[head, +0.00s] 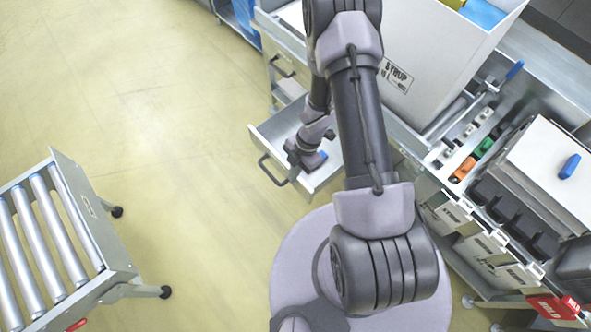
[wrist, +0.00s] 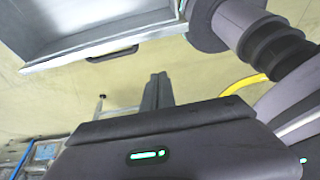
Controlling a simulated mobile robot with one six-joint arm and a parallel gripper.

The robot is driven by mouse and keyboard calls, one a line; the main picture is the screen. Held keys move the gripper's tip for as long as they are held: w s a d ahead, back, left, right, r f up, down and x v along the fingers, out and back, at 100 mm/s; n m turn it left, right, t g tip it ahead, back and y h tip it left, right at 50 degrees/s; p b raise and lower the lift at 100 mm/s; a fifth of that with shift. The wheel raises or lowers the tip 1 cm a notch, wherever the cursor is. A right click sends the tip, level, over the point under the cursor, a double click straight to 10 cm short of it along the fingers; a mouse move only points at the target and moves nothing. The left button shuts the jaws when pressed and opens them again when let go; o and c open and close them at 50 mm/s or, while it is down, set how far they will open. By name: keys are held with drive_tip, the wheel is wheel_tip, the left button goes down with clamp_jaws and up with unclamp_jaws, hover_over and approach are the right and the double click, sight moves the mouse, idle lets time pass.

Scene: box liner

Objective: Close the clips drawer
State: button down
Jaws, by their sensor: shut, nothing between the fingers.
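An open drawer (head: 268,131) sticks out from the workbench's left side in the head view, with a dark bar handle (head: 272,171) on its front. I see no label naming it as the clips drawer. In the wrist view its grey front and inside (wrist: 100,30) fill the top left, with the handle (wrist: 112,53) on the lower edge. My gripper (wrist: 158,78) is shut and empty, its fingers pointing toward the drawer front, below and right of the handle. A gap shows between fingers and handle. In the head view my wrist hides part of the drawer.
A second handle (head: 282,66) is on a closed drawer farther back. A white syrup box (head: 435,50) stands on the bench. A roller conveyor cart (head: 62,235) stands at lower left. The yellow floor (head: 150,110) between cart and drawer is clear.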

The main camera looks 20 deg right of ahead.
sight(298, 179)
drive_tip(key=w+b+x, duration=0.1)
drive_tip(key=b+x, duration=0.4)
drive_tip(key=x, duration=0.3)
drive_tip(key=d, duration=0.4)
drive_tip(key=shift+w+r, duration=0.15)
drive_tip(key=shift+r, duration=0.05)
drive_tip(key=shift+r+p, duration=0.1)
drive_tip(key=shift+p, duration=0.2)
